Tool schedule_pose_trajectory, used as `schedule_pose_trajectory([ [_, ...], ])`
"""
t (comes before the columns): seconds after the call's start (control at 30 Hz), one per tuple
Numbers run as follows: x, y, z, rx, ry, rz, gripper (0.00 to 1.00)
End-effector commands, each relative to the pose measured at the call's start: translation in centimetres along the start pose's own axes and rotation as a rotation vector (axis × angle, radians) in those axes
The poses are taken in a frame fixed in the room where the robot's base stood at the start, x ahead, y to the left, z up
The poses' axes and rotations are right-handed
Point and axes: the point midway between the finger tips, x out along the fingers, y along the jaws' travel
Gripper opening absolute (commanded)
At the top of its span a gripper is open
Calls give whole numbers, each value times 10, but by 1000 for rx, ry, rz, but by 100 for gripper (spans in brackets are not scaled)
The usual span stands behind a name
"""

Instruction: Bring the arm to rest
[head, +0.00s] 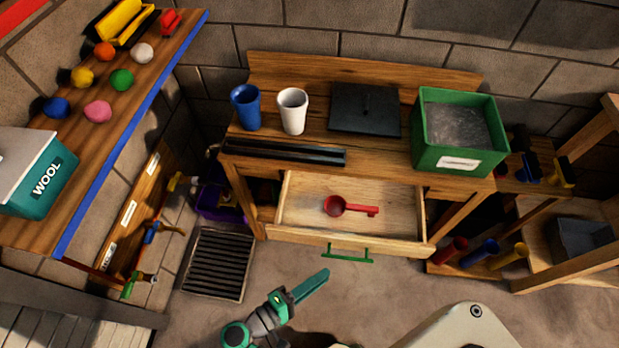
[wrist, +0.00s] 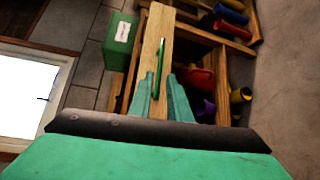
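My gripper (head: 318,278) is in front of and below the workbench drawer in the head view, apart from it. In the wrist view my gripper (wrist: 161,82) has two teal fingers with a gap between them and nothing held. Beyond the gap is the wooden drawer front (wrist: 153,60) with its green handle (wrist: 160,62). The green handle (head: 347,255) is clear of my fingers.
A green bin (head: 430,155), black plate (head: 365,108), white cup (head: 292,112) and blue cup (head: 246,108) stand on the bench. A floor grate (head: 215,262) lies below. Bare floor surrounds my gripper.

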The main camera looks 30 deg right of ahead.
Motion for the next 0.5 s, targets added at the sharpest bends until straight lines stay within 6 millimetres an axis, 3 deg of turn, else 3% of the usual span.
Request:
schedule_pose_trajectory([
  [0.27, 1, -4, 1, -5, 13, -14, 17],
  [0.37, 4, -20, 0, -21, 75, -71, 17],
  [0.5, 0, -61, 0, -32, 249, -237, 17],
])
